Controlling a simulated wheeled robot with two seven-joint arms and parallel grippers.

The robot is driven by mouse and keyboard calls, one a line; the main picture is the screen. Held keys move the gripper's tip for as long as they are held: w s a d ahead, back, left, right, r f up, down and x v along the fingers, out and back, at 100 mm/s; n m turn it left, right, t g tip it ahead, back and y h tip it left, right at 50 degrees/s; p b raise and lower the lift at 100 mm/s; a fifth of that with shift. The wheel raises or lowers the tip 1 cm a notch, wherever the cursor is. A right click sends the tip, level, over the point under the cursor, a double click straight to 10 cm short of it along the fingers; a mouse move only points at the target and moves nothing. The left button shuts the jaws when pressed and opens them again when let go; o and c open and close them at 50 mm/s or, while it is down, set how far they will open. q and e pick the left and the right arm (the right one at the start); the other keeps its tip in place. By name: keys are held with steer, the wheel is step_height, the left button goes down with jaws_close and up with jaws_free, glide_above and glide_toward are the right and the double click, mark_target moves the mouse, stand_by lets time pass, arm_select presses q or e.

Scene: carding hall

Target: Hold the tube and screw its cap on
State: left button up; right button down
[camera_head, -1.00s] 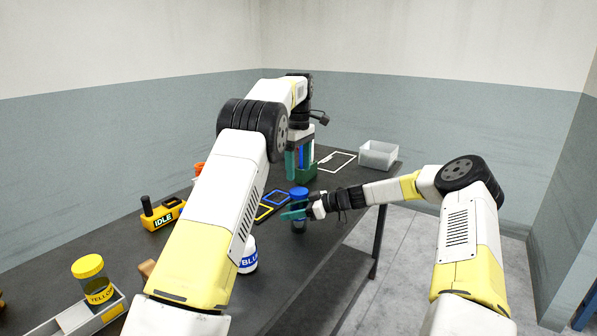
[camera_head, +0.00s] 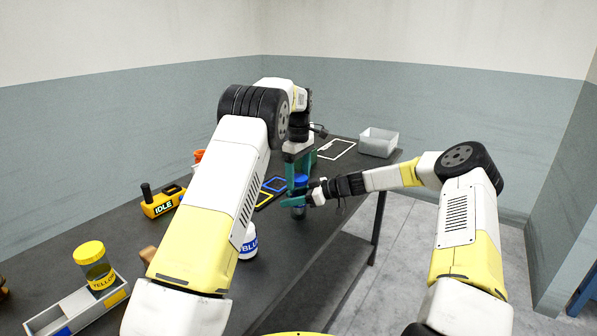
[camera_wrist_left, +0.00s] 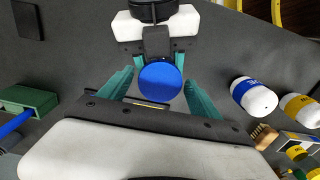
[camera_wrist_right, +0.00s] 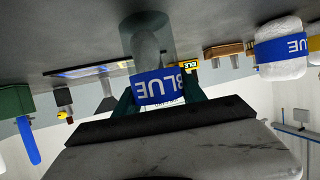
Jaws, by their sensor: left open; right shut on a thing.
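My left gripper (camera_wrist_left: 158,96) points down over the cap. Its green fingers stand open on either side of the cap, with a gap visible at each side. In the right wrist view the picture is upside down and my gripper hides the cap.
A white bottle with a blue label (camera_head: 248,242) stands on the table (camera_head: 130,232). A yellow-capped jar (camera_head: 92,265) stands in a grey rack (camera_head: 62,316) at lower left. A yellow IDLE device (camera_head: 162,203), blue and yellow frames, and a grey bin (camera_head: 378,142) are farther back.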

arm_select(q)
steer(key=c, duration=1.5)
steer(key=shift+o, duration=0.2)
steer(key=m, duration=0.3)
steer(key=o, duration=1.5)
steer(key=shift+o, duration=0.2)
steer(key=shift+r, duration=0.1)
steer(key=shift+r, duration=2.2)
